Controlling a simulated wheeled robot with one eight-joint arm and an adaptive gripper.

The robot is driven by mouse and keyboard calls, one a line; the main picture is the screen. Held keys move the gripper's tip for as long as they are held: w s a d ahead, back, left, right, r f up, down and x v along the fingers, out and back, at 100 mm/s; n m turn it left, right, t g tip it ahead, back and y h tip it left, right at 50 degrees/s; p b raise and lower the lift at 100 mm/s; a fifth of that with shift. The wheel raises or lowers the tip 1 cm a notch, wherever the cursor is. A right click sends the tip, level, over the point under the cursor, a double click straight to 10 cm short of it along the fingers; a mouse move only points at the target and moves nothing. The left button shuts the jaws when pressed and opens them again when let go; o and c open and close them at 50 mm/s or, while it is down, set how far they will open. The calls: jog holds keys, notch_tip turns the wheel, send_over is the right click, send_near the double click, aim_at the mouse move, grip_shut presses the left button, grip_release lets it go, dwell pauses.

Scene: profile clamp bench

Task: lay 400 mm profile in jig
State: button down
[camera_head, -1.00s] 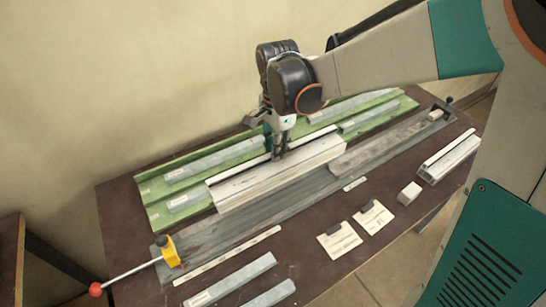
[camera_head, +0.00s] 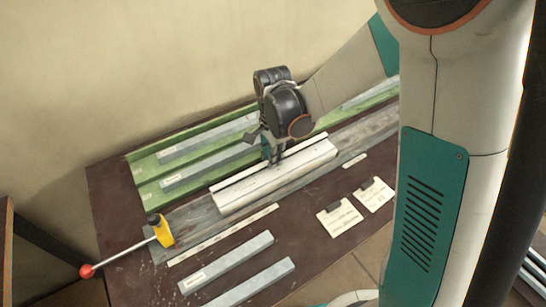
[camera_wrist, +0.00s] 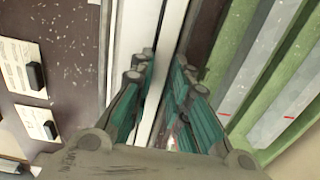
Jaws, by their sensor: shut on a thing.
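A long pale profile (camera_head: 285,176) is in my gripper (camera_head: 273,158), which is shut on it near the middle of its length. The profile lies along the grey jig bed (camera_head: 190,218), over its middle part. I cannot tell whether it touches the bed. The yellow clamp (camera_head: 161,230) with a red-knobbed lever (camera_head: 87,271) stands at the jig's left end, apart from the profile's left end. In the wrist view my fingers (camera_wrist: 163,88) straddle the pale profile (camera_wrist: 145,35). My arm hides the jig's right end.
A green rack (camera_head: 150,190) with several grey profiles (camera_head: 210,167) lies behind the jig. Two grey profiles (camera_head: 228,262) lie in front, beyond a pale strip (camera_head: 222,234). Two cards (camera_head: 338,218) lie front right. Dark bench surface (camera_head: 300,235) is bare between them.

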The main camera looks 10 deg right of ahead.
jog(key=shift+f, duration=0.25)
jog(key=c, duration=1.5)
grip_release()
jog(key=shift+c, duration=0.2)
jog(key=shift+r, duration=0.15)
notch_tip(320, 180, up, 13)
jog(key=p, duration=0.4)
jog(key=s+d+r+n+t, duration=0.3)
jog(key=s+d+r+n, duration=0.1)
jog(key=s, duration=0.4)
jog(key=s+d+r+n+t, duration=0.4)
jog(key=s+d+r+n, duration=0.1)
jog(key=s+n, duration=0.3)
jog(key=shift+s+d+r+n, duration=0.15)
jog(key=shift+s+d+n, duration=0.05)
jog(key=shift+d+n, duration=0.6)
